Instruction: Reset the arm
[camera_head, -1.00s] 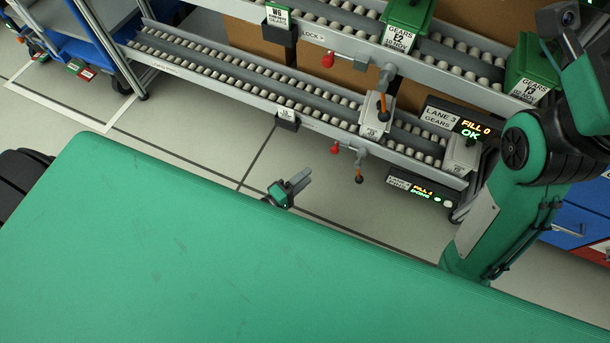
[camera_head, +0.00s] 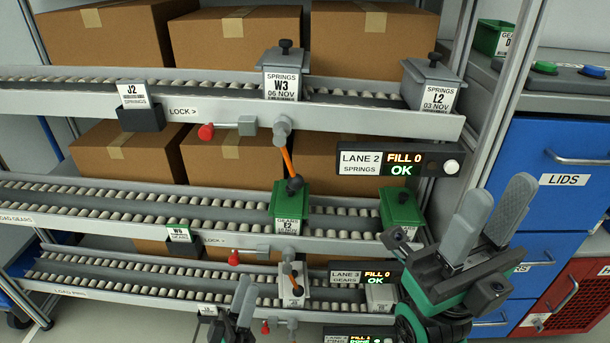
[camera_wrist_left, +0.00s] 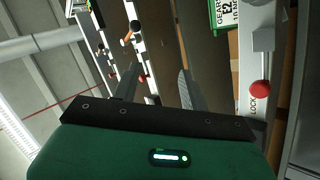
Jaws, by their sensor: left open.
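My left gripper (camera_head: 240,308) shows at the bottom of the head view, in front of the lowest roller lane. In the left wrist view its two dark fingers (camera_wrist_left: 155,88) stand apart with nothing between them. My right gripper (camera_head: 486,222) is larger and nearer at the lower right of the head view. Its two grey fingers point up with a gap between them, and no object shows in the gap. Its arm rises from the bottom edge.
A flow rack with roller lanes (camera_head: 60,192) fills the view. It carries a grey springs bin (camera_head: 283,85), another springs bin (camera_head: 431,84), a green gears bin (camera_head: 290,212) and cardboard boxes (camera_head: 103,35). Lane displays (camera_head: 395,162) jut out near my right gripper. Blue drawers (camera_head: 550,165) stand at right.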

